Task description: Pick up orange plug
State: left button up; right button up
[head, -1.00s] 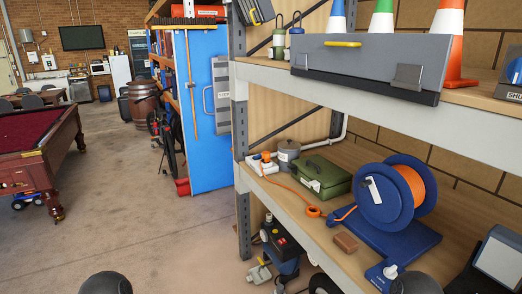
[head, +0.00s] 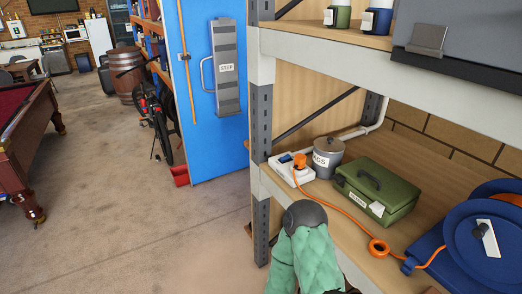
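The orange plug (head: 299,161) is seated in a white power strip (head: 283,170) on the lower shelf, close to its front left corner. An orange cord (head: 341,211) runs from the plug along the shelf past an orange ring (head: 379,248) to the blue cable reel (head: 465,232). Part of my arm, with a green sleeve and a dark round joint, rises at the bottom centre in front of the shelf. No fingers show on it. Neither gripper can be made out, and nothing touches the plug.
A grey metal post (head: 262,150) stands left of the power strip. A lidded grey tin (head: 328,158) and a green metal box (head: 377,190) sit right of it. The upper shelf (head: 330,60) hangs above. Open floor (head: 130,215) lies left, with a pool table (head: 30,150).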

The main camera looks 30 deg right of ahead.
aim_at(300, 159)
jog(key=i+z, duration=0.3)
jog(key=i+j+z, duration=0.25)
jog(key=i, duration=0.25)
jog(key=i+j+z, duration=0.3)
jog(key=i+l, duration=0.05)
jog(key=l, duration=0.05)
